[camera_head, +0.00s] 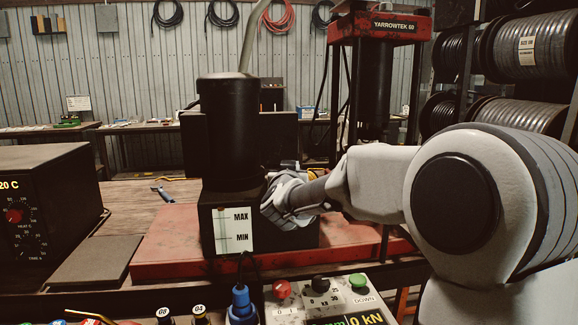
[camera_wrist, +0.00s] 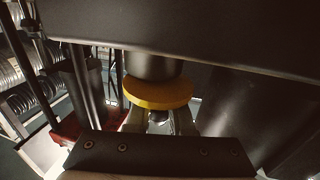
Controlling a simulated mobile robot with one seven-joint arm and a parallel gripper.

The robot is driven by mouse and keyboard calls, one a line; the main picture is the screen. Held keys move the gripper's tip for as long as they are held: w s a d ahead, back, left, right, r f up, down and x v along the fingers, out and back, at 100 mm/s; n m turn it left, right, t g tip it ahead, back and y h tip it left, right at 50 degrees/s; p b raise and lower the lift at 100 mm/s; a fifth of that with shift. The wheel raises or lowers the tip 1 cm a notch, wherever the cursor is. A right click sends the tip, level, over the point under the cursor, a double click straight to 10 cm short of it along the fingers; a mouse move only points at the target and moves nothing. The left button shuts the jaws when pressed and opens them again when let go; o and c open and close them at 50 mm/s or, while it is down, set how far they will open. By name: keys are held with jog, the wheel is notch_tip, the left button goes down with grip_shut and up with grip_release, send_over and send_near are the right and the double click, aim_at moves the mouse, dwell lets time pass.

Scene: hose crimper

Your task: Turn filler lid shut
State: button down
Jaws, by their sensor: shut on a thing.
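The yellow filler lid (camera_wrist: 158,93) is a round disc on a short dark neck, in the middle of the wrist view. My gripper (camera_wrist: 159,117) is shut on the lid, one finger at each side of its near edge. In the head view, my gripper (camera_head: 282,192) is beside the dark reservoir (camera_head: 285,235), which has a white MAX/MIN level gauge (camera_head: 232,230). Only a small bit of yellow shows behind my gripper there. Whether the lid is fully seated cannot be told.
A black cylinder (camera_head: 228,130) stands on the reservoir. The red press (camera_head: 380,28) rises behind my arm. A heater box (camera_head: 40,215) is at left. The control panel (camera_head: 335,300) and a blue connector (camera_head: 241,305) are in front. Bare wooden bench shows at left.

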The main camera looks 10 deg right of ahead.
jog(key=shift+w+d+r+m+g+h+p, duration=0.15)
jog(key=shift+m+g+h+p, duration=0.15)
jog(key=shift+m+h+p, duration=0.4)
jog(key=shift+w+d+r+m+g+h+p, duration=0.15)
jog(key=shift+m+g+h+p, duration=0.2)
jog(key=shift+h+p, duration=0.55)
jog(key=shift+w+d+r+m+g+h+p, duration=0.15)
jog(key=shift+m+g+h+p, duration=0.1)
jog(key=shift+m+h+p, duration=0.4)
jog(key=shift+w+d+f+m+g+h+p, duration=0.1)
jog(key=shift+d+m+g+h+p, duration=0.1)
jog(key=shift+m+g+h+p, duration=0.3)
jog(key=shift+d+f+m+g+h+p, duration=0.1)
jog(key=shift+d+m+g+h+p, duration=0.1)
jog(key=shift+h+p, duration=0.4)
jog(key=c, duration=0.8)
grip_release()
jog(key=shift+f, duration=0.2)
jog(key=shift+c, duration=0.2)
jog(key=v, duration=1.7)
jog(key=shift+a, duration=0.3)
